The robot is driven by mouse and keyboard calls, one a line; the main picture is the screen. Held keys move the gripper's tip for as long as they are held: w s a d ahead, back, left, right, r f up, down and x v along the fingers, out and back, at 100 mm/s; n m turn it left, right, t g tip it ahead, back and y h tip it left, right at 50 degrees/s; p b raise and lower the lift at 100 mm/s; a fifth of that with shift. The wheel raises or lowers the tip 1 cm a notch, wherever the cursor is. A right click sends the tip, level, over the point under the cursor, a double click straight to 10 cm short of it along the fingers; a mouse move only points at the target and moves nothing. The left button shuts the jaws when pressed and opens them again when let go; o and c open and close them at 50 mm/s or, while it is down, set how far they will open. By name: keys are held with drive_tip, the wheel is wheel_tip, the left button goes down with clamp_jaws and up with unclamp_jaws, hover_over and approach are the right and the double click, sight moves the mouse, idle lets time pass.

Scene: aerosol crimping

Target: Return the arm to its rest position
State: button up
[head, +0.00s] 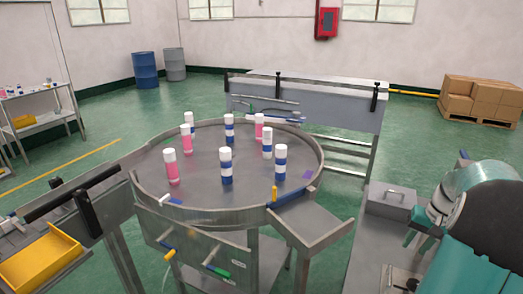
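My gripper is not in view in the head picture, and I cannot see how my arm is posed. A round grey metal table (200,199) with a raised rim stands in the middle. On it stand several upright cans with white caps, some with blue and white bands (226,168) and some pink (172,172). No gripper is near them.
A teal machine-like body with a dark round part (487,225) fills the lower right. A grey bench (358,262) lies beside it. A yellow tray (40,262) is at lower left. A long grey conveyor-like bench (340,115) stands behind.

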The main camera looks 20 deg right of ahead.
drive_tip(key=w+a+r+n+h, duration=0.1)
drive_tip(key=w+a+r, duration=0.2)
drive_tip(key=a, duration=0.5)
drive_tip(key=w+a+r+n, duration=0.2)
drive_tip(key=a+r, duration=0.1)
drive_tip(key=a, duration=0.4)
drive_tip(key=w+a+r+n+h, duration=0.1)
drive_tip(key=w+a+r, duration=0.2)
drive_tip(key=a, duration=0.5)
drive_tip(key=s+a+r+n+t, duration=0.1)
drive_tip(key=s+a+n+t, duration=0.1)
drive_tip(key=a, duration=0.9)
drive_tip(key=s+a+r+n+t, duration=0.1)
drive_tip(key=s+a, duration=0.5)
drive_tip(key=a, duration=0.6)
drive_tip(key=n+t, duration=0.1)
drive_tip(key=n, duration=0.1)
drive_tip(key=shift+s+n+y, duration=0.3)
drive_tip(key=shift+s+n, duration=0.1)
drive_tip(key=shift+d, duration=0.2)
